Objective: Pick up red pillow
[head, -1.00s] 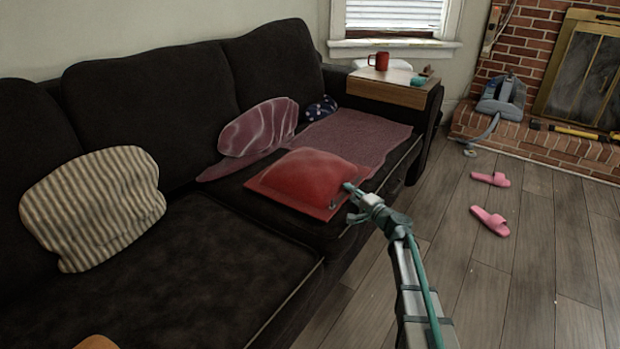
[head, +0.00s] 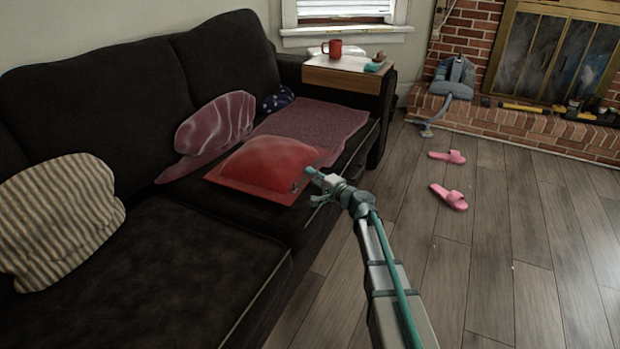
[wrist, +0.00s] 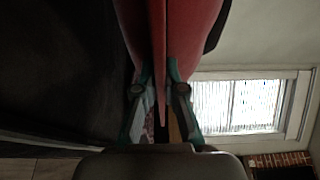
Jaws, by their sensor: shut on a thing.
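The red pillow (head: 268,164) has a puffed middle and a flat border. In the head view it is at the front of the dark sofa's far seat; I cannot tell whether it still touches the seat. My gripper (head: 308,180) is at the pillow's right front corner, shut on its border. In the wrist view the red pillow (wrist: 183,35) rises between the two teal fingers of my gripper (wrist: 160,88), with its edge pinched between them. The pillow hides much of the sofa there.
The dark sofa (head: 190,255) also holds a striped pillow (head: 60,215), a marbled pink pillow (head: 215,128) and a pink cloth (head: 325,122). A wooden armrest tray (head: 335,78) bears a red mug (head: 332,48). Pink slippers (head: 449,197) lie on the otherwise open floor right of the sofa.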

